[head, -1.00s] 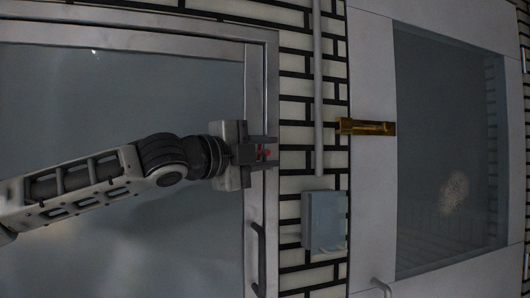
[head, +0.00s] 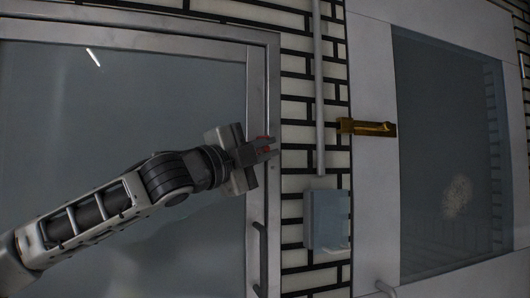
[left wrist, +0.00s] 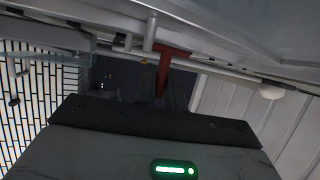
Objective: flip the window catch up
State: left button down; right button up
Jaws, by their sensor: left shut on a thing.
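The red window catch (head: 262,139) sits on the right-hand frame of the large grey window at the left of the head view. My left gripper (head: 267,149) is at this frame and shut on the catch, with its fingers slanting up to the right. The fingers hide part of the catch. In the left wrist view the red catch (left wrist: 174,53) shows as a T-shaped piece, its stem running down between the dark fingers (left wrist: 160,88). My right gripper is not in view.
A dark bar handle (head: 259,258) is on the same frame, below the gripper. A grey box (head: 325,218) and a vertical pipe (head: 319,90) are on the brick wall to the right. A brass fitting (head: 367,127) is on the right-hand panel.

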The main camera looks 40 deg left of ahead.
pick_arm(q)
jog(key=c, duration=1.5)
grip_release()
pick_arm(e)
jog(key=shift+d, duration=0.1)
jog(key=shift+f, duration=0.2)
